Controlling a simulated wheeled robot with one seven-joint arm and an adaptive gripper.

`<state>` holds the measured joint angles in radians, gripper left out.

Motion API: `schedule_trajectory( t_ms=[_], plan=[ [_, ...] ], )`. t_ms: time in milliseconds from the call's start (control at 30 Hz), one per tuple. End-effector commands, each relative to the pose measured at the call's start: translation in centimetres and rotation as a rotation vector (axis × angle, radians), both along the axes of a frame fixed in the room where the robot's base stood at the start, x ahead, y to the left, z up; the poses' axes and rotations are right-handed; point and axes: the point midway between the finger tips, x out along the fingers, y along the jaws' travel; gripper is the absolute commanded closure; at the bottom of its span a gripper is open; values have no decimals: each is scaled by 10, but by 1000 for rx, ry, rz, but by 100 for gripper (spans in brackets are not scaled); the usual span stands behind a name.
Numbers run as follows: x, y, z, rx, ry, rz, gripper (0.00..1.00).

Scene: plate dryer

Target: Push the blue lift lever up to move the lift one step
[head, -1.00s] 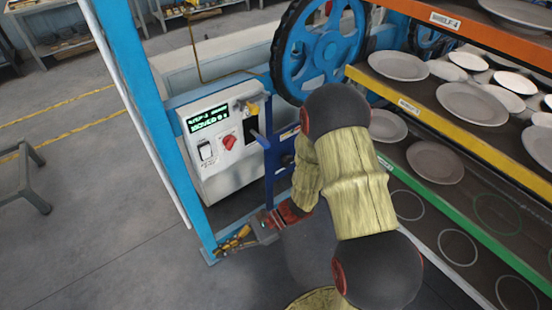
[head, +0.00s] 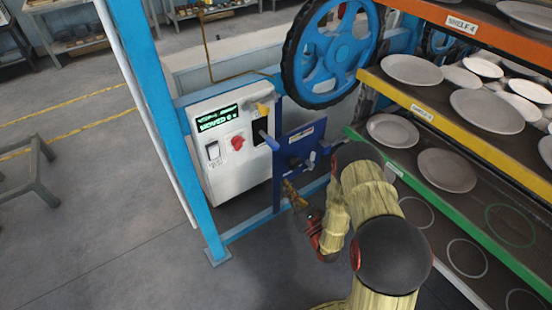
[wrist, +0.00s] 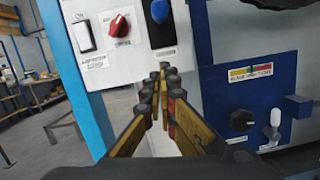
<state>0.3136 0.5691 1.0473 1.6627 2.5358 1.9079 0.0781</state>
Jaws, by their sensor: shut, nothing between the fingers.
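The blue lift lever (head: 268,141) sticks out of a black slotted plate on the right of the white control box (head: 225,170). In the wrist view its blue knob (wrist: 160,11) shows at the top edge, above the fingertips. My gripper (head: 287,184) is below and to the right of the lever in the head view, in front of the lower part of the blue panel. In the wrist view the fingers of my gripper (wrist: 165,72) are together and empty, pointing toward the box just below the black plate. They appear apart from the lever.
A blue panel (head: 300,140) with a black knob (wrist: 242,120) and a small toggle (wrist: 272,130) stands right of the box. The box has a red rotary switch (head: 238,142) and a green display (head: 217,117). Plate shelves (head: 440,125) stand right; open floor lies left.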

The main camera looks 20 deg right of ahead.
Motion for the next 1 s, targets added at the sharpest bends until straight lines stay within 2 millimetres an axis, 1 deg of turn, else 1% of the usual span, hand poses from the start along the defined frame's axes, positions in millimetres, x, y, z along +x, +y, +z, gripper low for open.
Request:
schedule_trajectory(
  t_ms=[333,467,567,667,1000],
  plan=[
    [0,1,3,6,-7,5,100],
    [5,3,3,5,-8,7,100],
    [15,6,6,5,-9,7,100],
    [32,11,10,4,-11,9,100],
    [94,29,25,6,-10,7,100]
  ],
)
